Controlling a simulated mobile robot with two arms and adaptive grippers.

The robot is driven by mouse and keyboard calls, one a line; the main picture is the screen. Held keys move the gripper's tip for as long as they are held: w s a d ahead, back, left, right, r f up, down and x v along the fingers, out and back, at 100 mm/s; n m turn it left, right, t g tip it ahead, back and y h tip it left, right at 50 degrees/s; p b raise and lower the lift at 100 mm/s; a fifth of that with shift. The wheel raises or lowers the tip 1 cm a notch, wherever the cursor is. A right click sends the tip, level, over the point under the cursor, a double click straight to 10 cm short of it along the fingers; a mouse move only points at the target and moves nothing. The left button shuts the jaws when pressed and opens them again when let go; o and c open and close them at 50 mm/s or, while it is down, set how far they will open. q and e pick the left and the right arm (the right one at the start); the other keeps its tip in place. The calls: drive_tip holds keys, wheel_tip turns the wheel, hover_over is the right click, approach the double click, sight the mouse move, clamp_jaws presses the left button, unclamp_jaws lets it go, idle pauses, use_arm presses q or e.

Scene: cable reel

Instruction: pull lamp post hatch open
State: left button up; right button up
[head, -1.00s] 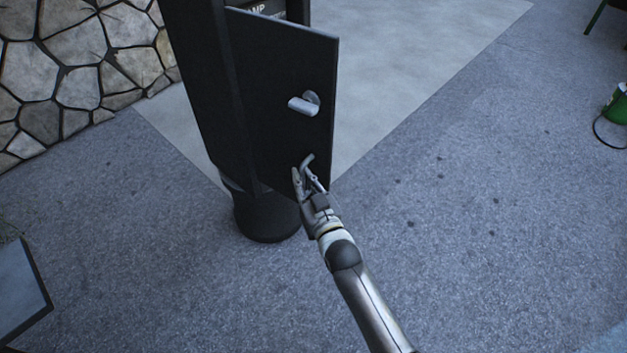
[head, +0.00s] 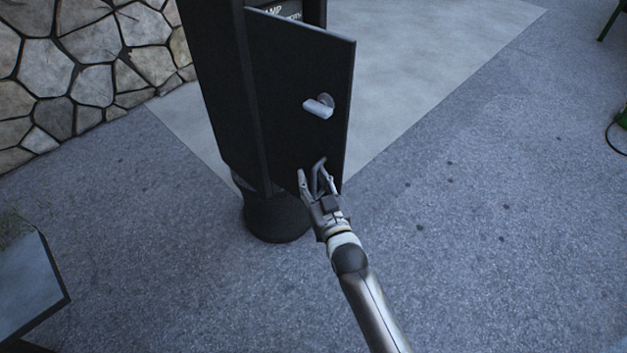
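The black lamp post (head: 217,100) stands upright on a round dark base (head: 277,219). Its black hatch (head: 287,90) stands swung out from the post, hinged on the left side. A light grey handle (head: 319,106) sits on the hatch's outer face. My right gripper (head: 311,172) is in front of the hatch's lower part, below the handle and apart from it. Its fingers are spread with nothing between them. I cannot tell whether a fingertip touches the hatch. A label shows inside the post at the top. My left gripper is not in view.
A stone wall (head: 62,75) stands at the upper left. A pale slab (head: 400,60) lies behind the post. A grey-topped object (head: 28,280) is at the left edge. A green item with a dark cable (head: 621,122) is at the right edge.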

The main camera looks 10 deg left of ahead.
drive_tip(key=shift+s+d+f, duration=0.1)
drive_tip(key=shift+s, duration=0.05)
drive_tip(key=shift+s+d, duration=0.15)
drive_tip(key=shift+s, duration=0.15)
drive_tip(key=v, duration=1.1)
